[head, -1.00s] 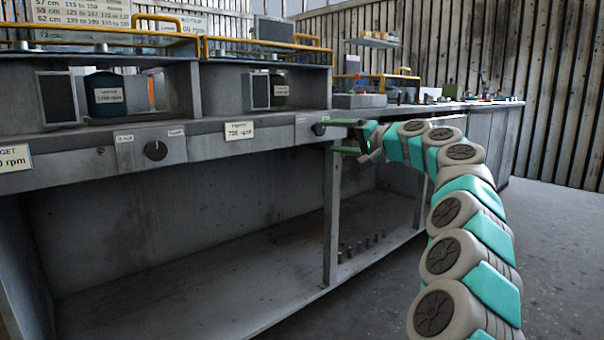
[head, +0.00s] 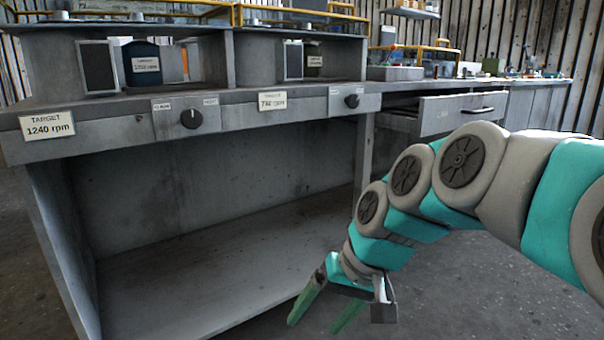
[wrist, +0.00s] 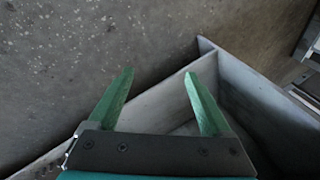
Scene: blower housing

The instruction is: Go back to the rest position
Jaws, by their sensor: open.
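My gripper (head: 326,312) hangs low in front of the bench, its two green fingers apart and pointing down. In the wrist view the open fingers (wrist: 158,100) have nothing between them but floor and the bench's lower shelf edge. My gripper touches nothing that I can see. My arm reaches in from the right of the head view, bent downward. The left knob (head: 191,119) and right knob (head: 352,101) sit on the bench front, well above and apart from my gripper.
The grey bench (head: 120,100) has an open lower compartment with a shelf (head: 210,275). A drawer (head: 463,112) stands pulled out at the right, behind my arm. A sign (head: 47,125) reads TARGET 1240 rpm. Bare floor (head: 440,300) lies at the lower right.

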